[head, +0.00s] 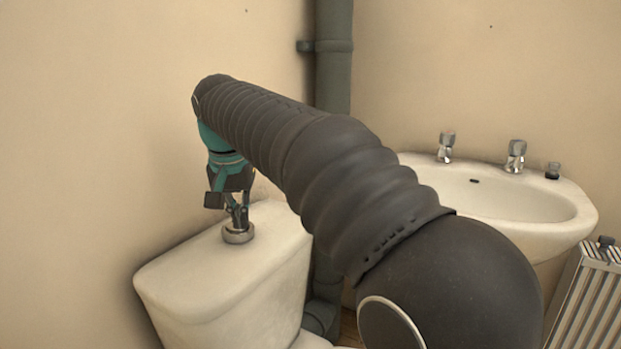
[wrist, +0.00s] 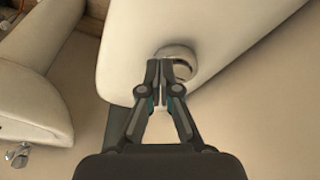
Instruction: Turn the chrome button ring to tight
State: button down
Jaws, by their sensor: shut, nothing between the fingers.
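The chrome button ring (head: 238,235) sits on top of the white toilet cistern lid (head: 190,277). It also shows in the wrist view (wrist: 181,56), partly hidden behind my fingertips. My gripper (head: 240,222) points down over the ring, its tips at or just above the ring's middle. In the wrist view the two fingers (wrist: 159,68) are together with nothing between them. I cannot tell whether the fingertips touch the button inside the ring.
A radiator (head: 590,295) is at the lower right. A grey pipe (head: 333,80) runs down the corner. The wall (head: 90,130) is close behind the cistern.

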jog(key=shift+s+b+x, duration=0.25)
jog(key=shift+b+x, duration=0.25)
jog(key=shift+x, duration=0.45)
jog(key=shift+s+b+x, duration=0.2)
jog(key=shift+b+x, duration=0.3)
jog(key=shift+x, duration=0.45)
jog(key=shift+f, duration=0.1)
jog(key=shift+w+a+p, duration=0.1)
jog(key=shift+a+p, duration=0.05)
jog(key=shift+p, duration=0.15)
jog(key=shift+s+a+p, duration=0.2)
jog(key=shift+a+p, duration=0.75)
jog(key=shift+p, duration=0.2)
jog(key=shift+w+a+p, duration=0.25)
jog(key=shift+a+p, duration=0.65)
jog(key=shift+p, duration=0.4)
jog(key=shift+s, duration=0.1)
jog(key=shift+s+a, duration=0.15)
jog(key=shift+s, duration=0.1)
jog(key=shift+w+p+v, duration=0.15)
jog(key=shift+w+v, duration=0.05)
jog(key=shift+v, duration=0.6)
jog(key=shift+w+p+v, duration=0.15)
jog(key=shift+w+v, duration=0.05)
jog(key=shift+v, duration=0.6)
jog(key=shift+w+p+v, duration=0.15)
jog(key=shift+v, duration=0.6)
jog(key=shift+r, duration=0.7)
